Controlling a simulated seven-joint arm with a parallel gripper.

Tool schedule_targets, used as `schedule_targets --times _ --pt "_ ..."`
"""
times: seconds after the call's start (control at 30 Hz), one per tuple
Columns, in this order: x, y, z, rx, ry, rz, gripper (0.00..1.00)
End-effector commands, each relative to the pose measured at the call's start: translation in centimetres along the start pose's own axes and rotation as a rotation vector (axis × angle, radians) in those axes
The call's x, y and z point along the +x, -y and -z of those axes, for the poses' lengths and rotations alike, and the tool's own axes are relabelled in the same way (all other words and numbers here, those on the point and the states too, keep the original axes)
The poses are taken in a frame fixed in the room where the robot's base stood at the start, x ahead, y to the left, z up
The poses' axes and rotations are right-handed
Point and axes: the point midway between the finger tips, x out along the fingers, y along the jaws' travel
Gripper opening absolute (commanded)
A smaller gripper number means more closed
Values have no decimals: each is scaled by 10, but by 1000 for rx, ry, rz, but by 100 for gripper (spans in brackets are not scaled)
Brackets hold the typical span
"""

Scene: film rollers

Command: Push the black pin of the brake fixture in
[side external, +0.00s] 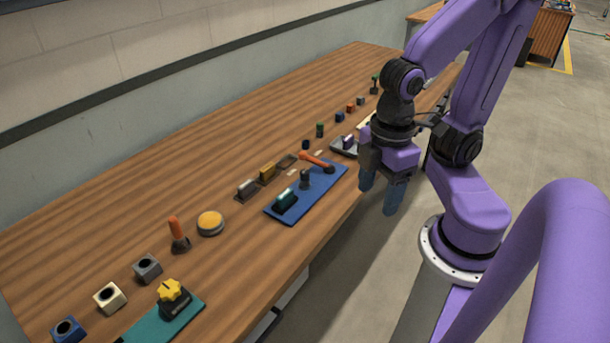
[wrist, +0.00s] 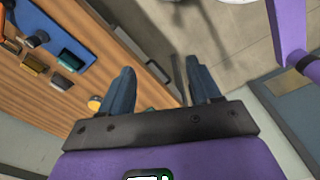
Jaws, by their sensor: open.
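A blue board (side external: 322,188) lies near the table's front edge and looks like the brake fixture. On it stands a short dark upright pin (side external: 305,180), between an orange-red lever (side external: 316,160) and a dark green roller (side external: 286,200). How far the pin sticks out of its seat is too small to tell. My gripper (side external: 381,192) is open and empty, to the right of the board, off the table's front edge. In the wrist view my two fingers (wrist: 160,68) are apart with nothing between them. The blue board (wrist: 62,37) shows there at upper left.
The wooden table (side external: 140,215) carries small blocks, a yellow button (side external: 210,223), an orange-handled lever (side external: 177,234) and a teal board (side external: 190,315) with a yellow knob (side external: 173,291). A wall runs along the back. Open floor lies right of the table.

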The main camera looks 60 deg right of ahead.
Motion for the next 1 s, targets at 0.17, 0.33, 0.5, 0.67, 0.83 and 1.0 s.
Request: schedule_targets --times 0.17,0.33,0.5,0.67,0.83,1.0 --pt "0 0 0 0 0 0 62" --pt "0 0 0 0 0 0 62" --pt "-1 -2 2 15 3 1 55" --pt "-6 -20 20 137 27 7 55" --pt "-12 -61 49 371 73 24 55" --pt "-16 -111 70 610 116 51 55"
